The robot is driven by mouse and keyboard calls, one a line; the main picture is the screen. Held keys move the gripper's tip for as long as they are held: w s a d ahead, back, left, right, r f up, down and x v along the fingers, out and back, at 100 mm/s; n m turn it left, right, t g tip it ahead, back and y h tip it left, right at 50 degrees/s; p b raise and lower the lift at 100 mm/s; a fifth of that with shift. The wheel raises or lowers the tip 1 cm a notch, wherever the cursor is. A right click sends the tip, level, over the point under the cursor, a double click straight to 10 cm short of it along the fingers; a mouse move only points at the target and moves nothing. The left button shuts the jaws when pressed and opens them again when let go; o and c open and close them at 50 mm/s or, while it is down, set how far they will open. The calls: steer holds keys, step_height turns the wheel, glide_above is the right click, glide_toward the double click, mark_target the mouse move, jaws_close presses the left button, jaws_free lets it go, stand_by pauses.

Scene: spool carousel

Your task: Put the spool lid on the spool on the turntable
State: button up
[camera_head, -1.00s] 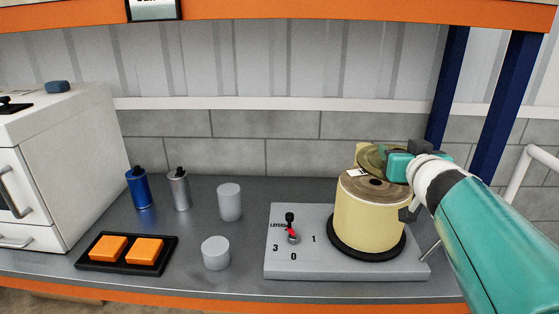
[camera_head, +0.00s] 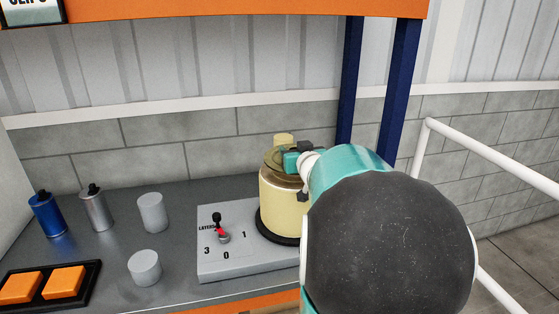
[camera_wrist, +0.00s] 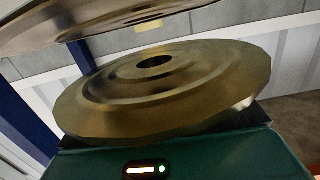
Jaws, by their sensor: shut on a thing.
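The spool (camera_head: 283,205) is a pale yellow cylinder with a brown top. It stands upright on the black disc of the turntable (camera_head: 262,232). The spool lid (camera_head: 275,157) is an olive-brass disc over the spool's top; I cannot tell whether they touch. My gripper (camera_head: 293,160) is shut on the lid's edge at its right. In the wrist view the lid (camera_wrist: 160,85) shows its stepped rings and dark centre hole. My arm hides the spool's right side and the right part of the turntable unit.
The grey turntable unit has a red-and-black lever (camera_head: 221,232). Left of it stand grey cylinders (camera_head: 152,213), a silver bottle (camera_head: 95,208), a blue bottle (camera_head: 47,214) and a black tray (camera_head: 80,297) with orange blocks. Blue posts (camera_head: 350,80) rise behind; a white rail (camera_head: 490,155) is at right.

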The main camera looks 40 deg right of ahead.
steer(key=shift+w+d+f, duration=0.1)
steer(key=shift+w+f, duration=0.05)
steer(key=shift+f, duration=0.5)
steer(key=shift+w+f, duration=0.1)
steer(key=shift+f, duration=0.9)
steer(key=shift+f, duration=0.15)
steer(key=o, duration=1.4)
steer(key=shift+f, duration=0.1)
steer(key=shift+s+r, duration=0.1)
steer(key=shift+r, duration=0.15)
steer(key=v, duration=1.2)
steer(key=shift+f, duration=0.1)
